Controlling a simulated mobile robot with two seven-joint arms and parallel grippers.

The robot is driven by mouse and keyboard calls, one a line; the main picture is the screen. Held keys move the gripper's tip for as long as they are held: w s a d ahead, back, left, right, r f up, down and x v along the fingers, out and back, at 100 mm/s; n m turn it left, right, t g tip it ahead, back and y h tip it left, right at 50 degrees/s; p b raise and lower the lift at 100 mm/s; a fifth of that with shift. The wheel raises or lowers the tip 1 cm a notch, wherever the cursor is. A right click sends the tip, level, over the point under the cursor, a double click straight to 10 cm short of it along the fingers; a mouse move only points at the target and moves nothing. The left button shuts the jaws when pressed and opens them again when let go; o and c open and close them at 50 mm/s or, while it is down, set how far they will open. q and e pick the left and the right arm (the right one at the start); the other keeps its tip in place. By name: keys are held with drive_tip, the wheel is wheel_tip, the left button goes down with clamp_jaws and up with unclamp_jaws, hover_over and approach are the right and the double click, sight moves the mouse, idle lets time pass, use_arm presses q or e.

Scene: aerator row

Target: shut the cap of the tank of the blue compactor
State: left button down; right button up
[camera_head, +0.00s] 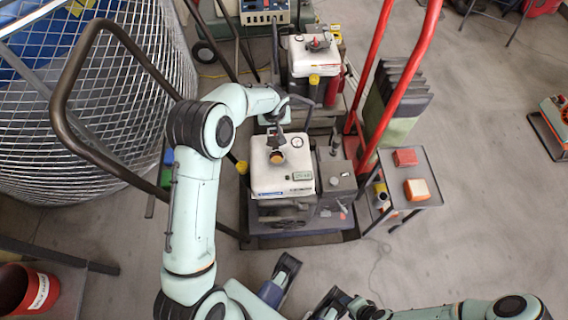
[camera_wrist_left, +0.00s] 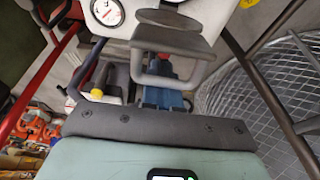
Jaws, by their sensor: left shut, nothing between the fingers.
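The front compactor has a white tank (camera_head: 270,179) with a blue stripe on its label, a round gauge on top and a dark base. The gauge also shows in the left wrist view (camera_wrist_left: 107,12). A yellow cap (camera_head: 242,167) is at the tank's left edge; I cannot tell how far it is open. My left gripper (camera_head: 276,142) is shut and empty, above the rear part of the tank top, to the right of the cap and apart from it.
A second compactor (camera_head: 314,58) with a yellow cap stands behind. A red handle frame (camera_head: 401,84) rises on the right, beside a small table (camera_head: 424,176) with red and orange boxes. A wire mesh cage (camera_head: 95,110) fills the left. The floor at right is mostly clear.

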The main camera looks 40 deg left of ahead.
sight(275, 134)
use_arm(q)
drive_tip(key=shift+s, duration=0.1)
drive_tip(key=shift+s+d+r, duration=0.15)
drive_tip(key=shift+s+d, duration=0.4)
drive_tip(key=shift+s+d+r, duration=0.15)
drive_tip(key=shift+s+d, duration=0.35)
drive_tip(key=shift+s+d+r+b, duration=0.15)
drive_tip(key=shift+s+d+b, duration=0.2)
drive_tip(key=shift+s+d, duration=0.35)
drive_tip(key=shift+s+d+r+b, duration=0.1)
drive_tip(key=shift+s+d+b, duration=0.3)
drive_tip(key=shift+s, duration=0.4)
drive_tip(key=shift+s+d+f, duration=0.15)
drive_tip(key=shift+s+d, duration=0.05)
drive_tip(key=shift+d, duration=0.1)
drive_tip(key=shift+s+d+f+b, duration=0.4)
drive_tip(key=shift+s+d+b, duration=0.15)
drive_tip(key=shift+s+b, duration=0.15)
drive_tip(key=shift+s+d+f+b, duration=0.35)
drive_tip(key=shift+s+d+b, duration=0.2)
drive_tip(key=shift+b, duration=0.2)
wheel_tip(275, 134, up, 9)
drive_tip(key=p, duration=0.5)
drive_tip(key=shift+f+p, duration=0.15)
drive_tip(key=shift+p, duration=0.2)
